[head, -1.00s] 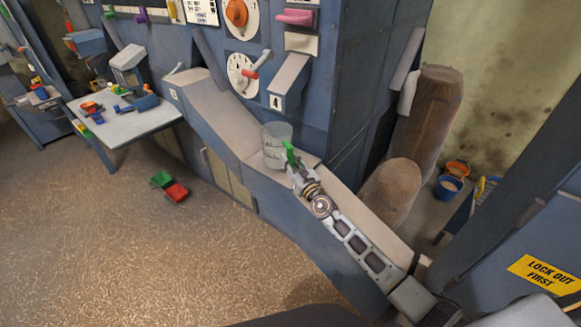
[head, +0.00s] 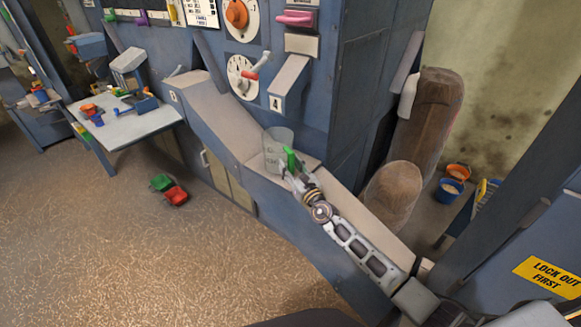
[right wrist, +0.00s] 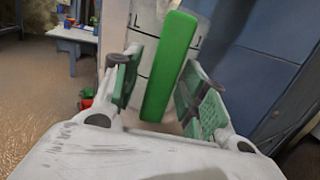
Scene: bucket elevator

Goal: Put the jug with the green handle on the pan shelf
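The clear jug (head: 274,152) with a green handle (head: 290,160) stands upright on the pale ledge at the foot of the blue machine in the head view. The handle faces my right gripper (head: 290,173). In the right wrist view the green handle (right wrist: 172,65) stands between the two green-padded fingers of my right gripper (right wrist: 160,95). The fingers are apart, with a clear gap on the handle's left side; the right finger is close to the handle, and I cannot tell whether it touches. My left gripper is not in view. I cannot tell which surface is the pan shelf.
A pale sloping chute (head: 212,115) runs down to the ledge from the left. A spout marked 4 (head: 288,82) hangs above and right of the jug. Brown sacks (head: 393,195) stand at the right. A table (head: 140,125) with small items stands at left; a green-and-red thing (head: 174,196) lies on the floor.

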